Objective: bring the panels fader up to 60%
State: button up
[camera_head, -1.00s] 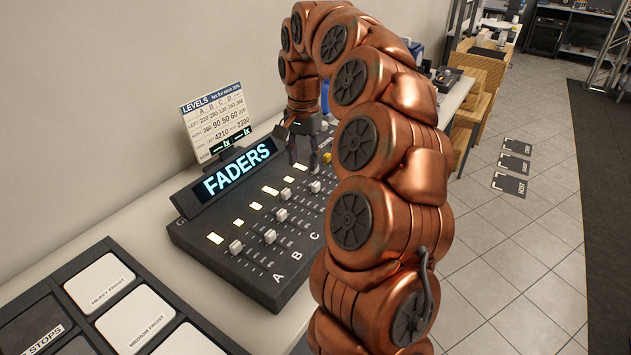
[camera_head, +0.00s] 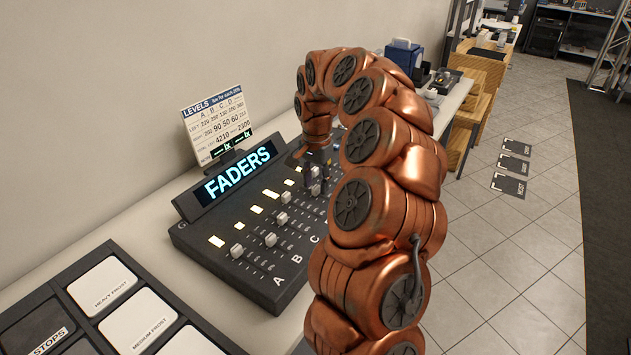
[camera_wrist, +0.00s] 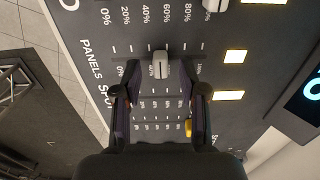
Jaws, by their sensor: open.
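The faders console (camera_head: 250,222) stands on the counter with its lit FADERS display (camera_head: 238,172). In the wrist view the lettering PANELS (camera_wrist: 90,60) lies beside a fader row with a pale cap (camera_wrist: 160,64). That cap sits around the 40% to 60% part of the printed scale (camera_wrist: 147,14); perspective leaves the exact value unclear. My gripper (camera_wrist: 160,85) is open, one finger to each side of this cap, with gaps visible. In the head view my gripper (camera_head: 314,178) is low over the far part of the console; contact cannot be told.
Other caps (camera_head: 270,239) stand on the near rows. Another cap (camera_wrist: 214,5) is at the wrist view's top edge. A LEVELS card (camera_head: 217,122) stands behind the display.

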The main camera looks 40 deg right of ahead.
jog(key=shift+f, duration=0.4)
grip_shut()
dwell(0.5)
